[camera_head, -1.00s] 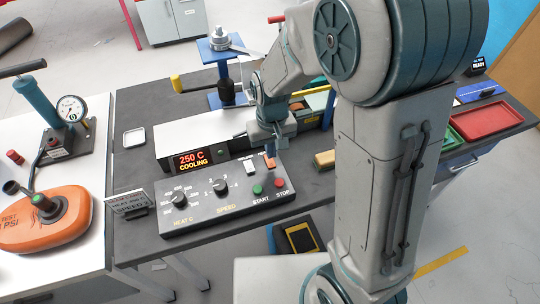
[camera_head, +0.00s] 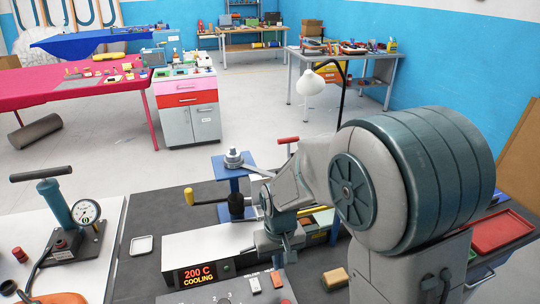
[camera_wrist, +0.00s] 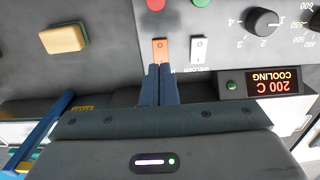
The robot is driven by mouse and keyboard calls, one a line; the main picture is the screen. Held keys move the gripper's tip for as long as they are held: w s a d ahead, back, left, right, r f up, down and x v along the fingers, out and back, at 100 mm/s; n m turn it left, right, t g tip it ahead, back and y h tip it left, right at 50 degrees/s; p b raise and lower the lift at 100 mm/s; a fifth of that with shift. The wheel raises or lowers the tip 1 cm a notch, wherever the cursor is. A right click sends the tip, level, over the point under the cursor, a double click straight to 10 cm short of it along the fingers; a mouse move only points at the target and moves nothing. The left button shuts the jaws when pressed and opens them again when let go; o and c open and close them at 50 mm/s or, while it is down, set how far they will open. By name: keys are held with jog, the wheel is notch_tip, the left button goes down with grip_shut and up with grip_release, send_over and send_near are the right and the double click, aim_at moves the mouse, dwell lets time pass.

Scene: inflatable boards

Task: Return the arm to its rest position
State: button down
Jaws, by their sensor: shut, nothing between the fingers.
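My arm rises in the right half of the head view and bends down toward the bench. My gripper (camera_head: 290,259) points down over the control panel (camera_head: 235,292). In the wrist view my gripper (camera_wrist: 158,72) has its two blue fingers together, with nothing between them. The fingertips are beside an orange rocker switch (camera_wrist: 160,50); whether they touch it I cannot tell. A white rocker switch (camera_wrist: 197,50) is next to it. The display (camera_head: 197,273) reads 200 C COOLING, and it also shows upside down in the wrist view (camera_wrist: 258,82).
A blue press with a yellow handle (camera_head: 237,190) stands behind the panel. A tan block (camera_head: 335,278) lies right of the panel. A red tray (camera_head: 500,232) is at far right. A hand pump with gauge (camera_head: 68,220) is on the left table. Open floor (camera_head: 90,160) lies beyond.

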jog(key=s+d+r+m+t, duration=0.3)
jog(key=s+d+r, duration=0.9)
jog(key=r, duration=0.1)
jog(key=shift+s, duration=0.4)
jog(key=shift+a, duration=0.1)
